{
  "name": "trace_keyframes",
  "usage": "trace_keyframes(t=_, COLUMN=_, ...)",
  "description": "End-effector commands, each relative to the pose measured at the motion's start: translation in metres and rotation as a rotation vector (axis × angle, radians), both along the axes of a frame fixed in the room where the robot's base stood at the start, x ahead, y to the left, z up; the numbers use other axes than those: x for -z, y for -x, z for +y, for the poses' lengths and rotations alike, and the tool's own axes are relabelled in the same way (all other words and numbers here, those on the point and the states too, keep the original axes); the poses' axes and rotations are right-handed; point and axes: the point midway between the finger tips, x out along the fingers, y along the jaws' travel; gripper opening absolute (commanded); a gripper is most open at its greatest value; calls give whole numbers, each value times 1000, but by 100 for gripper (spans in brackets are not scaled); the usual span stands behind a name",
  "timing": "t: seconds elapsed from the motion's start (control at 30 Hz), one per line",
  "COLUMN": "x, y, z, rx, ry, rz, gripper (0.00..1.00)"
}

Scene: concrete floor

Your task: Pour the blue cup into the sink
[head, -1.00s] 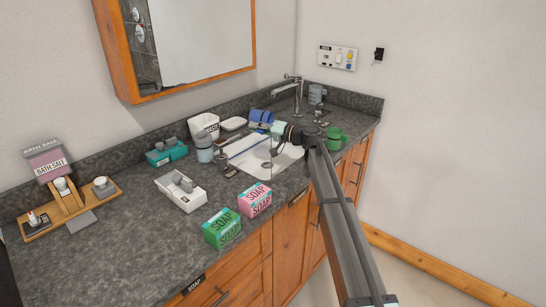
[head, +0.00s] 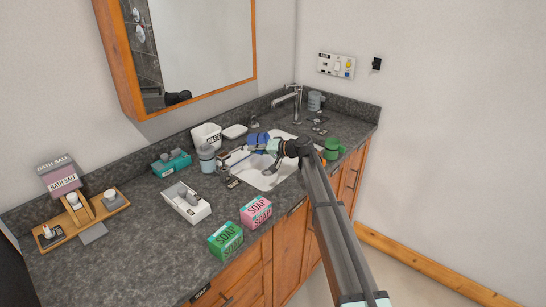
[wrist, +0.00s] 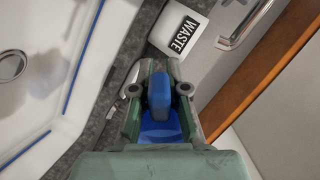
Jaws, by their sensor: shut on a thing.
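The blue cup (head: 257,140) is off the counter, above the back-left part of the white sink (head: 251,179) in the head view. My gripper (head: 277,147) is on the cup's right side. In the wrist view, my gripper (wrist: 158,88) is shut on the blue cup's handle (wrist: 159,92), and some blue cup body (wrist: 160,130) shows beneath it. The rest of the cup is hidden by the gripper there. The sink (wrist: 75,25) with its round drain is at left in the wrist view. The cup's exact tilt and contents cannot be told.
Soap boxes (head: 225,240) sit near the front edge.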

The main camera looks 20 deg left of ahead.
Motion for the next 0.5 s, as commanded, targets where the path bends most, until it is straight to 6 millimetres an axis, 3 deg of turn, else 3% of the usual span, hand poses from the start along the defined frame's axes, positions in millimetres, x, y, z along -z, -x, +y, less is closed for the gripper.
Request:
trace_keyframes(t=0.27, x=7, y=0, z=3, rx=-1, ry=33, rz=1, gripper=0)
trace_keyframes(t=0.5, x=34, y=0, z=3, rx=-1, ry=138, rz=5, gripper=0)
